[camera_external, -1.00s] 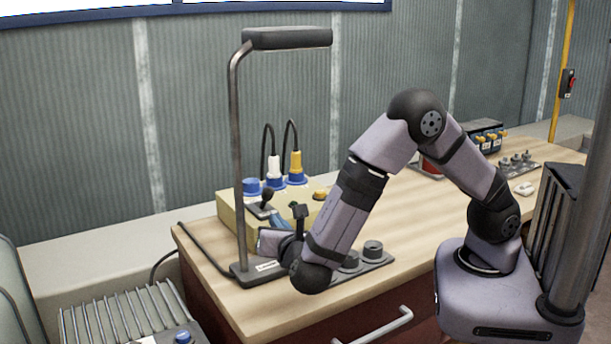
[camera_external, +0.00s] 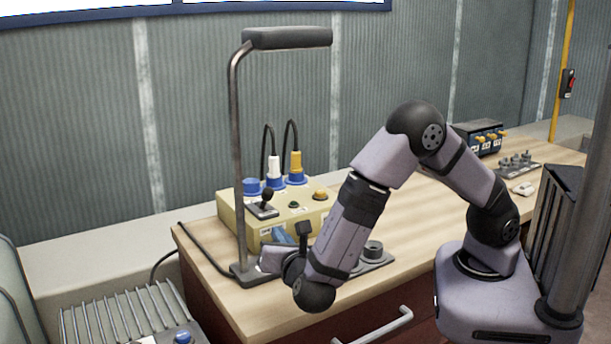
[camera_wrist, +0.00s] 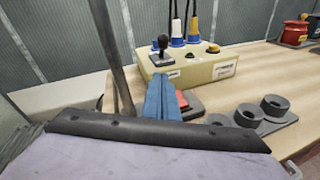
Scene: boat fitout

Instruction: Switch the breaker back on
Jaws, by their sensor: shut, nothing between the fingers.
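A yellow box (camera_external: 305,207) stands on the bench. It also shows in the wrist view (camera_wrist: 215,70). On its top left is a black-knobbed lever (camera_external: 267,195) on a small plate; in the wrist view the lever (camera_wrist: 162,43) stands roughly upright. I cannot tell from its marks whether this is the breaker or which position is on. My gripper (camera_external: 282,237) is in front of the box, low over the bench. In the wrist view my gripper's blue fingers (camera_wrist: 162,82) are together and empty, below and apart from the lever.
A metal post (camera_external: 238,150) with a padded top rises beside the box on the left. Blue, white and yellow plugs with black cables stand at the back of the box. A red part (camera_wrist: 182,100) shows beside the fingers. Grey round holders (camera_wrist: 262,108) sit to the right.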

